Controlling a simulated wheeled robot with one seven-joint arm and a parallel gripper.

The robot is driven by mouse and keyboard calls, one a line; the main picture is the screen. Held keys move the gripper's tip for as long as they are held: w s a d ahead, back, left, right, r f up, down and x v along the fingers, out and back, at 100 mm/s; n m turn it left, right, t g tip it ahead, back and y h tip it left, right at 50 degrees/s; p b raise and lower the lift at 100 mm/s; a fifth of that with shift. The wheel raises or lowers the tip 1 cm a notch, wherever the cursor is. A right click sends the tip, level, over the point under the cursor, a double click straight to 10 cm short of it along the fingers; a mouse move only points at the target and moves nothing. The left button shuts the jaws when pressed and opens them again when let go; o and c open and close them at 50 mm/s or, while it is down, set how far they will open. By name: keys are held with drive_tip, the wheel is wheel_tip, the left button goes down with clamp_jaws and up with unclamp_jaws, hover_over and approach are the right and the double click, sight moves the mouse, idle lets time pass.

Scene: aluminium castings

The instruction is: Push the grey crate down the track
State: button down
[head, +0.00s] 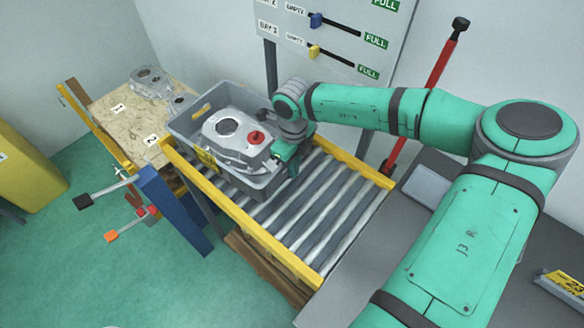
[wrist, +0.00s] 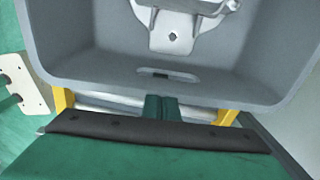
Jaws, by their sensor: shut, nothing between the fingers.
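The grey crate (head: 181,124) sits at the far left end of the roller track (head: 300,210), between its yellow side rails. A silver casting with a red cap (head: 256,137) lies inside it. My gripper (head: 290,165) is shut and empty at the crate's near right wall. In the wrist view the shut fingers (wrist: 160,106) are right at the crate's wall (wrist: 210,90), just below a slot in it. I cannot tell whether they touch it.
A wooden bench (head: 127,118) marked 1 and 2, with castings on it, stands beyond the track's far end. A blue post (head: 172,208) with levers stands left of the track. A red pole (head: 425,98) rises at the right. The near rollers are clear.

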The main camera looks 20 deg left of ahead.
drive_tip(key=shift+a+r, duration=0.1)
drive_tip(key=shift+a, duration=0.25)
drive_tip(key=d, duration=0.4)
drive_tip(key=shift+s+d+r, duration=0.3)
drive_tip(key=shift+s+d, duration=0.05)
wheel_tip(320, 180, up, 9)
drive_tip(key=shift+r, duration=0.15)
drive_tip(key=shift+s, duration=0.1)
